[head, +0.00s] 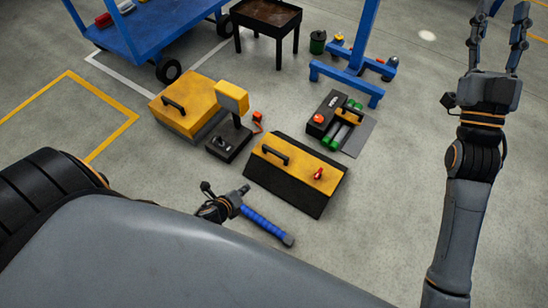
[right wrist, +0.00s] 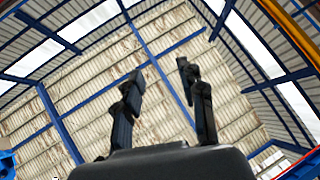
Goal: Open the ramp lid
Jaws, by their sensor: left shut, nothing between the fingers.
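A sloped yellow lid (head: 285,152) lies on a dark wedge-shaped box in the middle of the head view. It has a black bar handle (head: 275,155) and a small red latch-like part (head: 319,174), and looks shut. A second yellow lid (head: 196,98) with a black handle (head: 173,105) tops a grey box at the upper left. My left gripper (head: 222,207) is shut and empty, near the front left of the middle box, apart from its handle; my arm partly hides it. My right gripper (head: 496,42) is raised at the right, open and empty; its fingers also show in the right wrist view (right wrist: 165,100).
A blue-handled tool (head: 266,226) lies beside the left gripper. A yellow-headed post (head: 232,97) stands between the boxes. A unit with green rollers (head: 340,125), a blue cart (head: 140,35), a dark table (head: 267,15) and a blue stand (head: 348,78) are behind. Floor at the right is clear.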

